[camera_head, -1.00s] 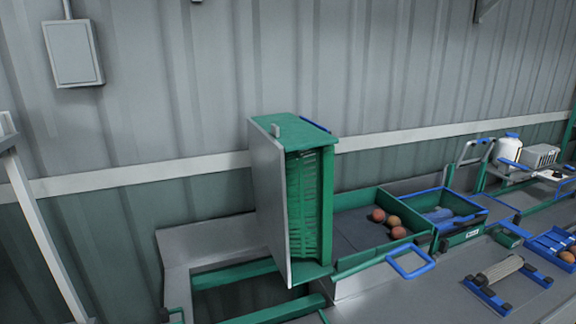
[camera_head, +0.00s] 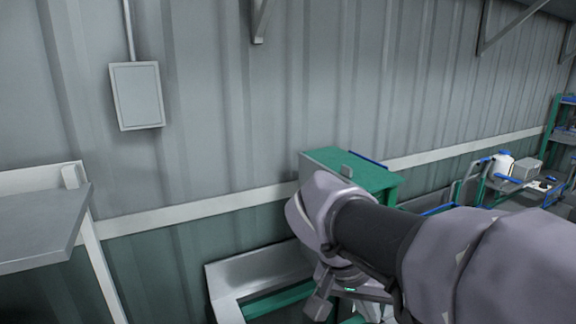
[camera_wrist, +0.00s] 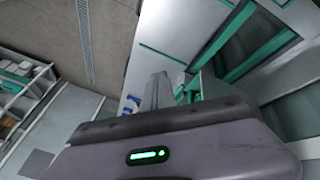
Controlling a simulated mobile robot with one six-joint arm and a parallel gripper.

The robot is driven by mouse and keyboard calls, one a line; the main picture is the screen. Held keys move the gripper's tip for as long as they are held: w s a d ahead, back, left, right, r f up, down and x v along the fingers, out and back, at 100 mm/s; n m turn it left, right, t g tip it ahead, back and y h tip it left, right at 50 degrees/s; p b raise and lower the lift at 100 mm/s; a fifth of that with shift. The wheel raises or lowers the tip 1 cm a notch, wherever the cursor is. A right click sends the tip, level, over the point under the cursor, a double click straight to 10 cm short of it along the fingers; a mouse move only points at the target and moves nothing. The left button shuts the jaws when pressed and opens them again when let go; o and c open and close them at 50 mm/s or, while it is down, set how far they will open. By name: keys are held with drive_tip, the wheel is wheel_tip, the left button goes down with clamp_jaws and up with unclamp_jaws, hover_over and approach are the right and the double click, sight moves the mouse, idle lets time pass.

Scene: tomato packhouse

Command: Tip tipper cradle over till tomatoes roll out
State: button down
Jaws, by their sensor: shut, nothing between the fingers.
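The tipper cradle (camera_head: 343,160) stands tipped up on edge in the head view. Its green end face is uppermost, with a small grey lug on top. My arm crosses in front and hides most of it, including its open side. No tomatoes show; that part of the bench is behind my arm. My gripper (camera_head: 318,308) is below and in front of the cradle, near the grey tipper frame (camera_head: 225,285). Its fingers (camera_wrist: 156,88) show close together and empty in the wrist view. I cannot tell whether they touch anything.
A grey shelf (camera_head: 40,230) stands at the left. A box (camera_head: 137,95) hangs on the corrugated wall. A white container (camera_head: 503,162) and green racking (camera_head: 556,125) are at the far right. Bench gear at the right is largely behind my arm.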

drive_tip(key=w+r+m+h+p, duration=0.2)
drive_tip(key=w+r+h+p, duration=0.5)
drive_tip(key=w, duration=0.5)
drive_tip(key=m+t+h+p, duration=0.5)
drive_tip(key=p, duration=0.2)
approach(342, 168)
drive_tip(key=p+x, duration=0.2)
drive_tip(key=x, duration=0.4)
drive_tip(key=shift+w+d+f, duration=0.1)
drive_tip(key=shift+d, duration=0.3)
drive_tip(key=w+d+r, duration=0.1)
drive_tip(key=d, duration=0.2)
drive_tip(key=w+d+r+y, duration=0.1)
drive_tip(key=d, duration=0.2)
drive_tip(key=w+d+r+g+y, duration=0.1)
drive_tip(key=w+d, duration=0.1)
drive_tip(key=d, duration=0.2)
drive_tip(key=shift+w+d+r, duration=0.1)
drive_tip(key=shift+w+r, duration=0.1)
drive_tip(key=shift+r, duration=0.05)
